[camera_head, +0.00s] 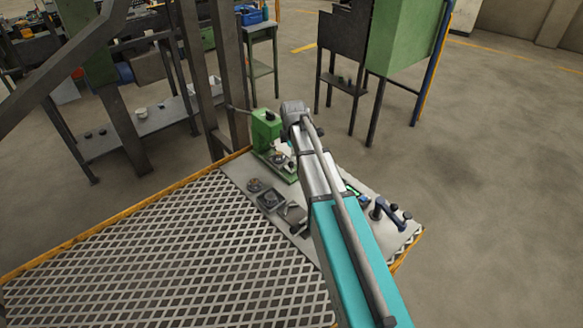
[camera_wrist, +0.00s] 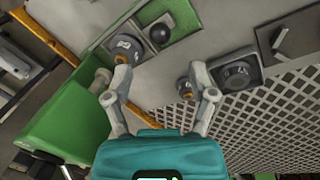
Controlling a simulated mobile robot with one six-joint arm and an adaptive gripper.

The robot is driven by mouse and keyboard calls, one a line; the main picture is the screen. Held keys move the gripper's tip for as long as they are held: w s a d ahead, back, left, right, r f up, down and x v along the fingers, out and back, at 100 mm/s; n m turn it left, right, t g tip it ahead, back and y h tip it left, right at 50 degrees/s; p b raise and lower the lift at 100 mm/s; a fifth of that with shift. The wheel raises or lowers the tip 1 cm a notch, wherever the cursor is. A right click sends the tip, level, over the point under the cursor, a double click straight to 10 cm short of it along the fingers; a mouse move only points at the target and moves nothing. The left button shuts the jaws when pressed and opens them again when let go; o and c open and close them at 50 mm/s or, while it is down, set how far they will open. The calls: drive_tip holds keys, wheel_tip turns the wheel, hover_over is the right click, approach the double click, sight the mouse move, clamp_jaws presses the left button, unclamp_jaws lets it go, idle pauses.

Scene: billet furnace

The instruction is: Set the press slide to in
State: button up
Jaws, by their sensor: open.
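The green press (camera_head: 266,128) stands at the far end of the worktop, just left of my arm's end in the head view. In the wrist view its green body (camera_wrist: 62,115) fills the left side, with its green-edged base (camera_wrist: 112,22) at the top. On that base are a dark round piece with a light marked face (camera_wrist: 125,47) and a black ball knob (camera_wrist: 160,33), which may belong to the slide. I cannot tell the slide's position. My gripper (camera_wrist: 163,78) is open and empty, its left finger close to the round piece. The head view mostly hides the gripper.
A dark square block with a round part (camera_wrist: 236,74) and a small dark cylinder (camera_wrist: 183,87) lie beside the gripper's right finger. A dark plate with a rod (camera_wrist: 284,38) is further right. Diamond grating (camera_head: 170,250) borders the worktop.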

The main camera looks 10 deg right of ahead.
sight(291, 162)
drive_tip(key=shift+w+f+b, duration=0.25)
drive_tip(key=shift+f+b, duration=0.9)
drive_tip(key=shift+f, duration=0.1)
drive_tip(key=shift+w+f+b, duration=0.2)
drive_tip(key=shift+f+b, duration=0.9)
drive_tip(key=shift+f, duration=0.1)
drive_tip(key=shift+w+f+b, duration=0.25)
drive_tip(key=shift+f+b, duration=0.9)
drive_tip(key=shift+f, duration=0.1)
clamp_jaws()
